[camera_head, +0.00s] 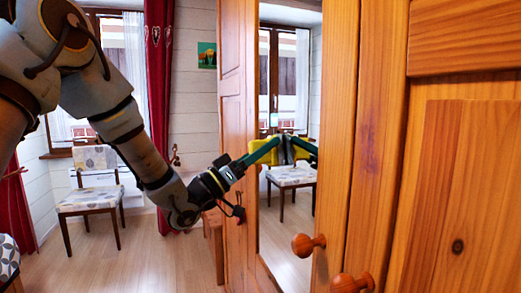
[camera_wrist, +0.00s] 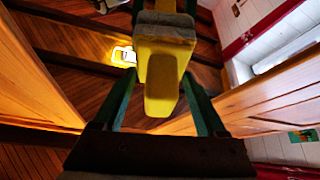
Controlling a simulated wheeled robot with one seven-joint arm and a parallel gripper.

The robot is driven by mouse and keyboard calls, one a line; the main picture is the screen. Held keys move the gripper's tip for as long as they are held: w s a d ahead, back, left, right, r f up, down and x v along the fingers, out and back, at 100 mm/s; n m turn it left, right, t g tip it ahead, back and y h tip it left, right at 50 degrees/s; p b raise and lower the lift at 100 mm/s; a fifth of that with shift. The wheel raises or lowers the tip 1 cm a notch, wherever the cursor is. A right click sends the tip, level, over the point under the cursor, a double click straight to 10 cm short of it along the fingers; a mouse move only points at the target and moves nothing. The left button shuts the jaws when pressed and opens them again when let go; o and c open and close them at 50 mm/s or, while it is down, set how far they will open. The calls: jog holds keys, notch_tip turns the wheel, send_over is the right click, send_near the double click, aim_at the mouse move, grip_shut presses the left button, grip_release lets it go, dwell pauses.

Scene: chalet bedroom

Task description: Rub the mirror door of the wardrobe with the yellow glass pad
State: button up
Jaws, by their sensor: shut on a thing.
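The wardrobe's mirror door (camera_head: 290,232) stands upright in the middle of the head view, its tall glass framed in orange wood. My gripper (camera_head: 272,150) reaches it from the left. Its green fingers are shut on the yellow glass pad (camera_head: 264,157). The pad's grey face is turned to the glass, and its reflection shows just to the right. Pad and glass are touching or nearly so; I cannot tell which. In the wrist view the yellow pad (camera_wrist: 161,85) sits between the two green fingers, its grey face at the far end.
A wooden door with round knobs (camera_head: 309,244) fills the right of the head view. A patterned chair (camera_head: 91,196) stands at the left by the window and red curtain (camera_head: 158,110). A wooden stool (camera_head: 214,235) is beside the wardrobe. The floor between is clear.

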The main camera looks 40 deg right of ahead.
jog(key=shift+s+a, duration=0.35)
jog(key=shift+s, duration=0.4)
jog(key=shift+s+d+f+b, duration=0.1)
jog(key=shift+d+b, duration=0.05)
jog(key=shift+b, duration=0.25)
jog(key=shift+w+d, duration=0.35)
jog(key=shift+w, duration=0.45)
jog(key=shift+w+d, duration=0.35)
jog(key=shift+w, duration=0.45)
jog(key=shift+w+d, duration=0.15)
jog(key=shift+w, duration=0.05)
jog(key=shift+c, duration=0.6)
jog(key=shift+w+a, duration=0.25)
jog(key=shift+a, duration=0.2)
jog(key=shift+w+a+b, duration=0.1)
jog(key=shift+w+a, duration=0.2)
jog(key=shift+a, duration=0.5)
jog(key=shift+w+a+b, duration=0.1)
jog(key=shift+w+a, duration=0.15)
jog(key=shift+a, duration=0.5)
jog(key=shift+w+a+b, duration=0.1)
jog(key=shift+w+a, duration=0.2)
jog(key=shift+a, duration=0.5)
